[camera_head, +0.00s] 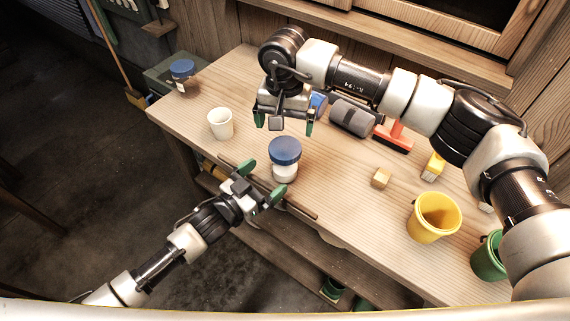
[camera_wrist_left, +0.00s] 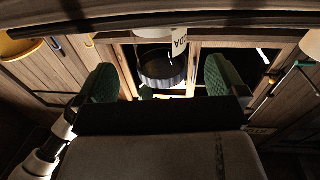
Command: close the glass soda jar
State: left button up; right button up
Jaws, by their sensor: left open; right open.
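The soda jar (camera_head: 285,173) stands on the table with white contents, and a blue lid (camera_head: 285,149) is on top of it. I cannot tell whether the lid is fully seated. In the left wrist view the picture is inverted; the jar's label (camera_wrist_left: 180,42) and the dark-looking lid (camera_wrist_left: 162,66) show between the fingers, beyond them. My left gripper (camera_head: 262,181) is open beside the jar, at the table's front edge, one finger on each side of its line to the jar. My right gripper (camera_head: 284,126) is open and empty above and behind the lid, pointing down.
A white cup (camera_head: 220,124) stands left of the jar. Another blue-lidded jar (camera_head: 183,75) is at the far left. A grey roll (camera_head: 351,117) lies behind.

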aim_at(285, 147)
pick_arm(q)
jog(key=x, duration=0.7)
jog(key=shift+c, duration=0.2)
jog(key=c, duration=1.8)
jog(key=shift+o, duration=0.2)
pick_arm(e)
jog(key=shift+f, duration=0.1)
jog(key=shift+f, duration=3.9)
jog(key=shift+c, duration=0.5)
